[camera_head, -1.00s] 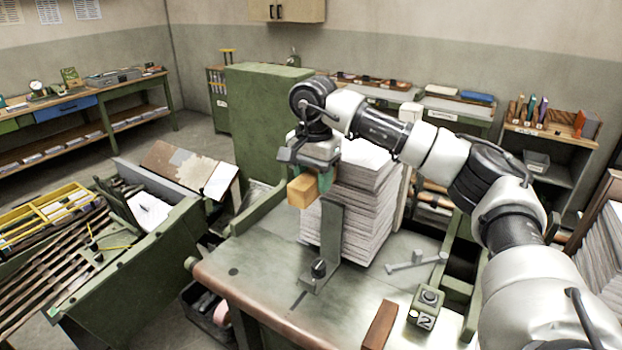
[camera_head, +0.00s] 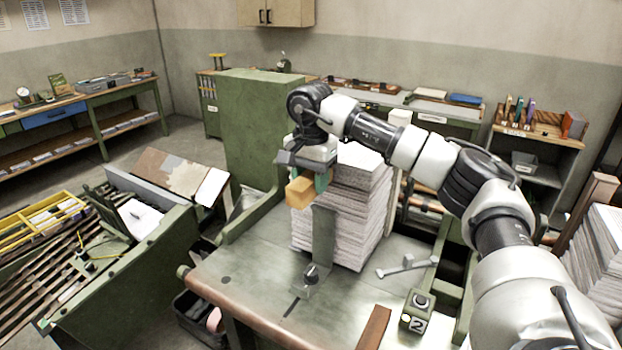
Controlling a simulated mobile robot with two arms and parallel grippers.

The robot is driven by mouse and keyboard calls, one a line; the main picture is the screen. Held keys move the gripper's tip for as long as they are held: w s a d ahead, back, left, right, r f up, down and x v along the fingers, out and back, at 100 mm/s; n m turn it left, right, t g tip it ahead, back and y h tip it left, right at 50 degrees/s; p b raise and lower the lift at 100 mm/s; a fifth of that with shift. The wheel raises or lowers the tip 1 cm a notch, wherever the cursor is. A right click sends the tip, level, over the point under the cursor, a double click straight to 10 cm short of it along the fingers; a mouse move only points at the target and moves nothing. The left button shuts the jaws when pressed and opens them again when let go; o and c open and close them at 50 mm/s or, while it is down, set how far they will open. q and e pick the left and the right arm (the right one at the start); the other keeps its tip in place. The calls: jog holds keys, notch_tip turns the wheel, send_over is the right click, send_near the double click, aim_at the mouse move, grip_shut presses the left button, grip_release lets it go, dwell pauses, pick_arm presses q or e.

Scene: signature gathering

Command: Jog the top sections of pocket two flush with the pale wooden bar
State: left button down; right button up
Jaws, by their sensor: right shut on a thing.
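A tall stack of paper sections (camera_head: 355,225) stands on the green metal table, behind an upright metal plate (camera_head: 323,240). I cannot tell whether the bar touches the paper. The gripper and arm hide part of the stack's top. My left gripper is not in view.
A metal T-shaped tool (camera_head: 408,266) lies right of the stack. A brown wooden piece (camera_head: 374,328) lies at the table's front edge. Another paper stack (camera_head: 600,255) stands at far right. A green cabinet (camera_head: 262,125) rises behind. The table's front left (camera_head: 245,277) is clear.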

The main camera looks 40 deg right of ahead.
aim_at(296, 187)
jog(key=shift+s+a+r+p, duration=0.1)
jog(key=shift+s+a+r, duration=0.25)
jog(key=shift+a, duration=0.5)
jog(key=shift+s+a+r+p, duration=0.15)
jog(key=shift+s+a+r, duration=0.15)
jog(key=shift+a, duration=0.55)
jog(key=shift+s+a+r+p, duration=0.1)
jog(key=shift+s+a+r, duration=0.25)
jog(key=shift+a, duration=0.5)
jog(key=shift+f, duration=0.1)
